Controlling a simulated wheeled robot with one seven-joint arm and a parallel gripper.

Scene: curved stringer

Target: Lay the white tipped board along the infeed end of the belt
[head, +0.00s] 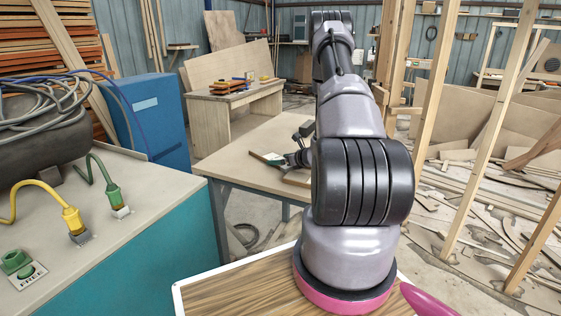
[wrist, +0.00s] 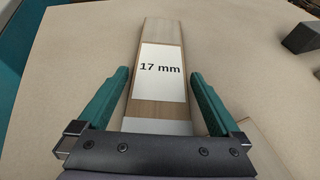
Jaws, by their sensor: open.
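A narrow wooden board (wrist: 151,112) lies flat on the beige table in the wrist view. It bears a white label reading "17 mm", and a whitish band crosses its near part. My gripper (wrist: 159,72) is open, its teal fingers on either side of the board with a gap on each side. The board's near end is hidden by the gripper body. In the head view my gripper (head: 285,160) is small and low over the table, partly hidden by my arm. I cannot make out a belt in either view.
The table (head: 237,166) is mostly bare. A dark block (wrist: 302,37) sits at the right in the wrist view. A wooden piece (head: 297,178) lies beside my gripper in the head view. A teal bench (head: 110,235) stands at left, and timber posts (head: 432,90) at right.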

